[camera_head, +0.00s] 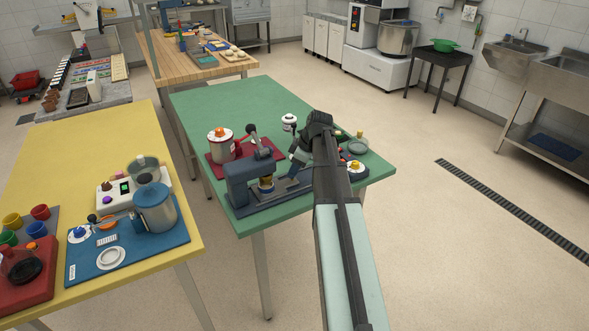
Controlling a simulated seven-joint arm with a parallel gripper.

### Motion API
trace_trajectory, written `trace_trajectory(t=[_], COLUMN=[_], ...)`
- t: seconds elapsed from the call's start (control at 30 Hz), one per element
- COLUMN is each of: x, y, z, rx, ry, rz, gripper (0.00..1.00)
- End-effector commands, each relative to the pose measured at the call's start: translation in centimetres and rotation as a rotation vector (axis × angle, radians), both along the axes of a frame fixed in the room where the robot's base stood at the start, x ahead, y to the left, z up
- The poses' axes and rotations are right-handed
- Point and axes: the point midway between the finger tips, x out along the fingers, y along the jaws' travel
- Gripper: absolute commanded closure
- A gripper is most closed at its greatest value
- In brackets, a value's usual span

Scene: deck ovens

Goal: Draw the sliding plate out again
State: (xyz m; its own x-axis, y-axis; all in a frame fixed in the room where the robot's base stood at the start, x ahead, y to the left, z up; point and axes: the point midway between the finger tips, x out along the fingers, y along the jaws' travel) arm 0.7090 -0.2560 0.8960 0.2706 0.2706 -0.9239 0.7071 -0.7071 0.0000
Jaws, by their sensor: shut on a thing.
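A dark blue-grey press (240,183) with an upright lever stands on the near edge of the green table. A small yellowish round piece (266,184) sits under its head. A dark slide (292,186) runs along its base to the right, and I take this to be the sliding plate. My gripper (297,158) reaches down from above at the right of the press, shut at the slide. The exact place of contact is too small and dark to see. My arm hides the right end of the base.
On the green table (215,98), a white-and-red pot (220,146) on a red base stands behind the press. A glass dish (358,147) and a small white-and-yellow item (354,166) are right of my arm. The yellow table (70,150) at left holds more devices. The far left of the green top is clear.

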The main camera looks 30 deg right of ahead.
Motion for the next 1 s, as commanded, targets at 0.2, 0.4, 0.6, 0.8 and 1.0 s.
trace_trajectory(t=[0.2,0.4,0.6,0.8,1.0], x=[0.0,0.0,0.1,0.3,0.3], y=[0.0,0.0,-1.2,-5.7,-10.7], z=[0.0,0.0,0.0,0.0,0.0], rx=[0.0,0.0,0.0,0.0,0.0], ry=[0.0,0.0,0.0,0.001,0.0], rz=[0.0,0.0,-0.002,-0.004,-0.004], gripper=[1.0,1.0,1.0,1.0,1.0])
